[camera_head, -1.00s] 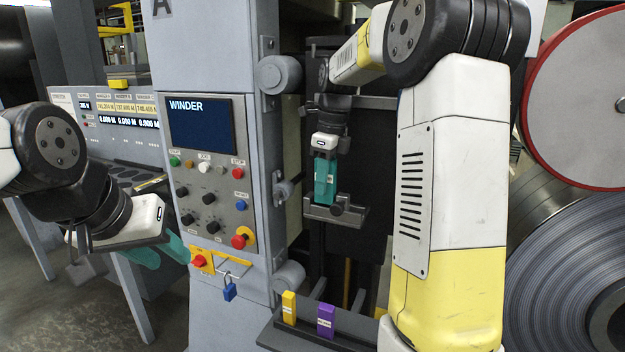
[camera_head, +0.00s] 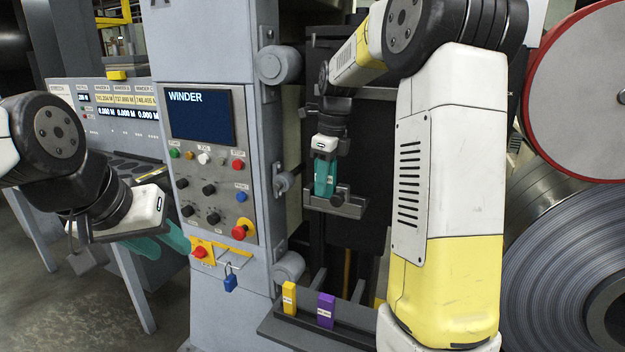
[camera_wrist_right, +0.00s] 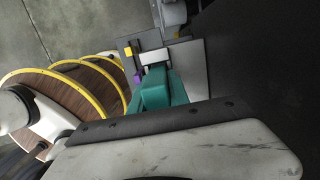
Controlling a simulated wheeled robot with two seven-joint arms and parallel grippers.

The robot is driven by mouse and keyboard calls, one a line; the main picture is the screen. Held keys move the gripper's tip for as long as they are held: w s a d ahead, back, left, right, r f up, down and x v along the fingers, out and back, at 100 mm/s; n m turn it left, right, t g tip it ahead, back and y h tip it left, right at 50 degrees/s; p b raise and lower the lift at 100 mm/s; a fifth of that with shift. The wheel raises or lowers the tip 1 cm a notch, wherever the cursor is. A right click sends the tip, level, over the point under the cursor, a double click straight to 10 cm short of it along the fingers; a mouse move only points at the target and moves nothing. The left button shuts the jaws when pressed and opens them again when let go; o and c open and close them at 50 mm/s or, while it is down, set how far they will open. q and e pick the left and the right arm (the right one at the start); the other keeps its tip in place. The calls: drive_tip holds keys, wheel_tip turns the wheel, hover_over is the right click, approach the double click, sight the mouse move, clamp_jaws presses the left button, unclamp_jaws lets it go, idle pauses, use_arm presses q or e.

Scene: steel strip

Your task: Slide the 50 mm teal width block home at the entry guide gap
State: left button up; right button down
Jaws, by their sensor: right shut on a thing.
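The teal width block (camera_head: 325,178) hangs upright below my right gripper (camera_head: 326,160), which is shut on it. The block's lower end is at the grey guide bracket (camera_head: 345,207) with its dark knob, partly hidden behind it. I cannot tell whether it is fully seated. In the right wrist view, teal surfaces (camera_wrist_right: 155,90) show beyond the gripper's body; block and fingers are hard to tell apart there. My left gripper (camera_head: 163,242) is open and empty, its teal fingers apart, in front of the winder cabinet.
A yellow block (camera_head: 289,298) and a purple block (camera_head: 326,310) stand on a dark shelf (camera_head: 300,333) below the bracket. The winder panel (camera_head: 210,170) is left of the bracket, with a blue padlock (camera_head: 231,283) beneath. A large steel coil (camera_head: 560,270) stands at right.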

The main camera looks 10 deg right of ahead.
drive_tip(key=shift+f, duration=0.15)
drive_tip(key=c, duration=1.2)
unclamp_jaws()
drive_tip(key=shift+o, duration=0.2)
drive_tip(key=r, duration=0.7)
drive_tip(key=shift+s+d+r, duration=0.3)
drive_tip(key=shift+d+r, duration=0.05)
drive_tip(key=shift+d, duration=0.05)
